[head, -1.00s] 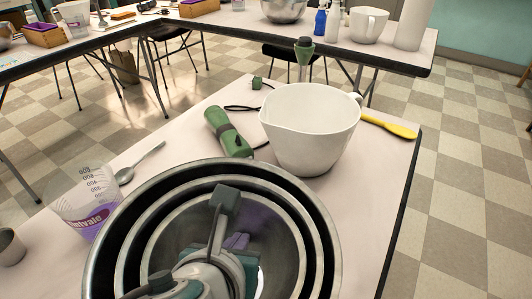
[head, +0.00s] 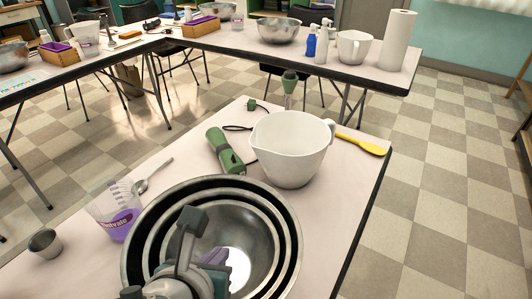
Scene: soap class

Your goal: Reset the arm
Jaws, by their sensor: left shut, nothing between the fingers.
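My left gripper (head: 203,255) shows at the bottom of the head view, over the nested steel bowls (head: 285,222). It is shut and holds nothing that I can see. Its arm comes in from the bottom edge and covers part of the bowls. My right gripper is not in view.
A white pitcher (head: 290,150), a green hand blender (head: 222,148), a yellow spatula (head: 365,145), a spoon (head: 150,176), a measuring cup with purple liquid (head: 117,215) and a small metal cup (head: 45,243) stand or lie around the bowls. The table's right edge (head: 362,225) borders open floor.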

